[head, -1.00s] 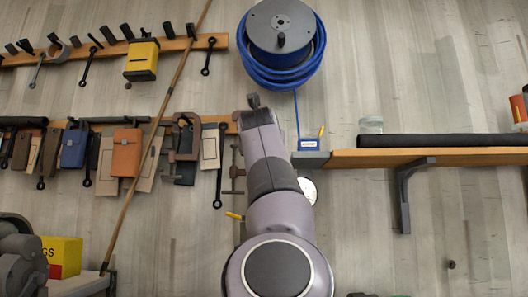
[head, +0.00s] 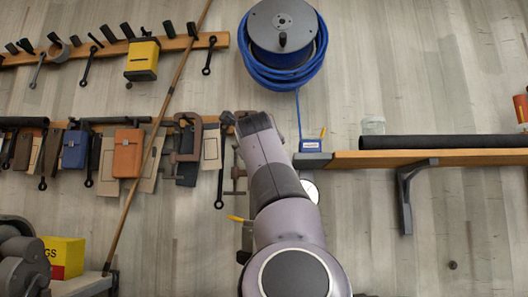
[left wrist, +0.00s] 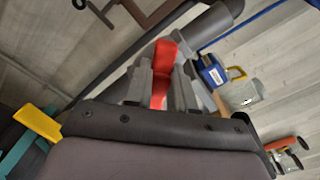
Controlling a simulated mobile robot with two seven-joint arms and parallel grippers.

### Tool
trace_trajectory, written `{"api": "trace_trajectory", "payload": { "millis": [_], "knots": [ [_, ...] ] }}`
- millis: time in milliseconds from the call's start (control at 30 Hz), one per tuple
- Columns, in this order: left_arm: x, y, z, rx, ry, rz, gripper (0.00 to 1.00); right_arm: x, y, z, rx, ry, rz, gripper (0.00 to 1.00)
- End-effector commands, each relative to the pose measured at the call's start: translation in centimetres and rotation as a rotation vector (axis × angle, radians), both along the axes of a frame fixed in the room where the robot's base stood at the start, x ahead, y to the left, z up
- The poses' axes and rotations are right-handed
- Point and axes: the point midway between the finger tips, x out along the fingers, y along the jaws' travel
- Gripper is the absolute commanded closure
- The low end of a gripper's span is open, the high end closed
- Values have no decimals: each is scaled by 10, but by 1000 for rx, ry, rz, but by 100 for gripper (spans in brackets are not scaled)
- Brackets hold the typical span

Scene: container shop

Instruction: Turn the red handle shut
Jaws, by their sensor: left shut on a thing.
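The red handle (left wrist: 163,57) shows in the left wrist view as an upright red bar. It lies between the two grey fingers of my left gripper (left wrist: 161,84), which is shut on it. The handle's upper end sticks out past the fingers, next to a dark grey pipe-like body (left wrist: 203,26). How far the handle is turned is hard to tell. In the head view I see neither the handle nor a gripper. One of my arm's links fills the lower middle there and covers part of the wall. My right gripper is not in view.
A blue hose reel (head: 283,35) hangs above. Tool racks (head: 190,43) and a long leaning pole (head: 150,150) are at left.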

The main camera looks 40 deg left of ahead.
Motion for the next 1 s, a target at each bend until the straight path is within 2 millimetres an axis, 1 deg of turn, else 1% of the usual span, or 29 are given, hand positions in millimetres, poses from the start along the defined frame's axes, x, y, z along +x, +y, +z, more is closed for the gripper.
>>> {"api": "trace_trajectory", "payload": {
  "millis": [600, 800, 1000],
  "knots": [
    [-2, 2, -3, -438, -373, 2, 100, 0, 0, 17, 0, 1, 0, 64],
    [-2, 2, -4, -547, -463, 1, 100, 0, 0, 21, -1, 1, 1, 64],
    [-2, 2, -5, -621, -526, 0, 100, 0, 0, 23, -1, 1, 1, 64]
  ]
}}
